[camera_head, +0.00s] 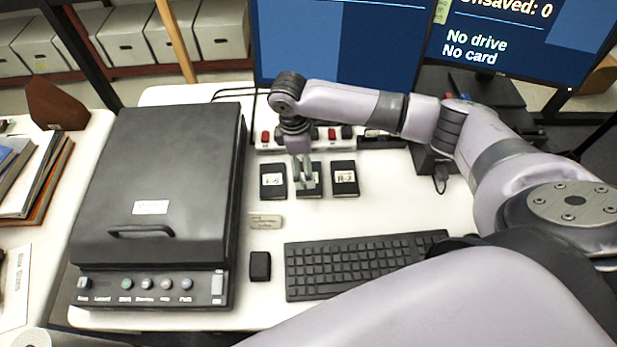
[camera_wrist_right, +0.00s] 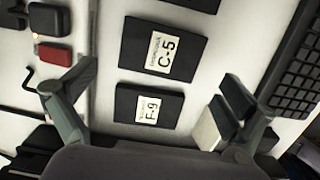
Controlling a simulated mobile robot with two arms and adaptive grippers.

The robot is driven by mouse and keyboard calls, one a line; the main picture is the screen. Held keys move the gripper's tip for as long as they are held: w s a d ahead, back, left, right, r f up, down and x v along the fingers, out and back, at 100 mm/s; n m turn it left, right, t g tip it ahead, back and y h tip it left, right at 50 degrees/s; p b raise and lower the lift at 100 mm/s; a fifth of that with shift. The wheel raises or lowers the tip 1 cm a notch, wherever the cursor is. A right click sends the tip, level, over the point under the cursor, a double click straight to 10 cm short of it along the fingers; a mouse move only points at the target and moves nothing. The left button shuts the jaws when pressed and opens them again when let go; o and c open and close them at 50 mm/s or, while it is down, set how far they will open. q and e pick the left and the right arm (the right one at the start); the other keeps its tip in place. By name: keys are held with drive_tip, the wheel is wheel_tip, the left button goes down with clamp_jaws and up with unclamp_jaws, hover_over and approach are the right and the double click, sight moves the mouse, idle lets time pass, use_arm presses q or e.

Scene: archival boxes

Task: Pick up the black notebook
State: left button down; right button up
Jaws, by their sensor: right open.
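Three small black notebooks with white labels lie in a row on the white desk. The left one, F-9 (camera_head: 273,192), the middle one (camera_head: 316,190), partly hidden by my gripper, and the right one, its label starting with R (camera_head: 344,188), show in the head view. In the right wrist view, F-9 (camera_wrist_right: 130,103) and C-5 (camera_wrist_right: 135,45) lie between my spread fingers, and the third is cut off at the top. My right gripper (camera_head: 305,184) is open and empty, pointing down over the middle notebook. My left gripper is not in view.
A large black box-like machine (camera_head: 165,185) stands left. A keyboard (camera_head: 350,262), a black block (camera_head: 260,266) and a small beige block (camera_head: 265,221) lie nearer me. Red and black items line a strip behind the notebooks. Monitors (camera_head: 345,45) stand at the back.

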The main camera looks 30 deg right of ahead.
drive_tip(key=shift+s+d+f+p, duration=0.1)
drive_tip(key=shift+f+p, duration=0.05)
drive_tip(key=shift+f, duration=0.75)
drive_tip(key=shift+s+d+f+p, duration=0.1)
drive_tip(key=shift+d+f, duration=0.05)
drive_tip(key=shift+f, duration=0.75)
drive_tip(key=shift+s+d+f+p, duration=0.1)
drive_tip(key=shift+f+p, duration=0.05)
drive_tip(key=shift+f, duration=0.75)
drive_tip(key=c, duration=1)
